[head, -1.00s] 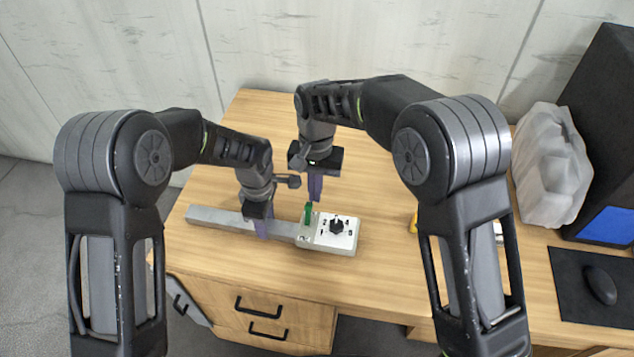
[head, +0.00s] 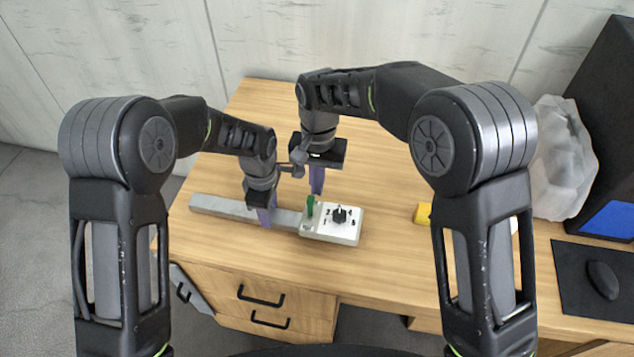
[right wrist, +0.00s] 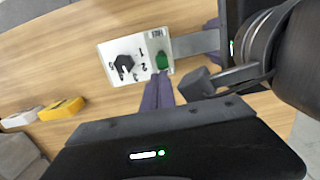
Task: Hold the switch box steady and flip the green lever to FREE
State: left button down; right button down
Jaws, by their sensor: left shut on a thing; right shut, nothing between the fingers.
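The switch box (head: 347,232) is a pale box with a black knob (head: 339,214) on its top, lying near the desk's front edge. A long grey bar (head: 230,209) extends from its left side. The green lever (head: 310,206) stands at the box's left end; it also shows in the right wrist view (right wrist: 162,60). My left gripper (head: 265,218) is shut on the grey bar, left of the box. My right gripper (head: 317,190) is shut and empty, its fingertips close behind the lever. In the right wrist view its fingers (right wrist: 160,88) point at the lever; contact cannot be told.
A yellow object (head: 424,213) lies right of the box, partly behind my right arm. A crumpled translucent object (head: 563,160), a black monitor-like block (head: 605,140) and a mouse (head: 602,280) on a dark pad (head: 575,270) are at the right. The desk behind the box is clear.

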jog(key=shift+r, duration=0.7)
jog(key=shift+w, duration=0.1)
jog(key=shift+w+d+f, duration=0.1)
jog(key=shift+w, duration=0.45)
notch_tip(320, 180, up, 10)
jog(key=shift+w+f, duration=0.2)
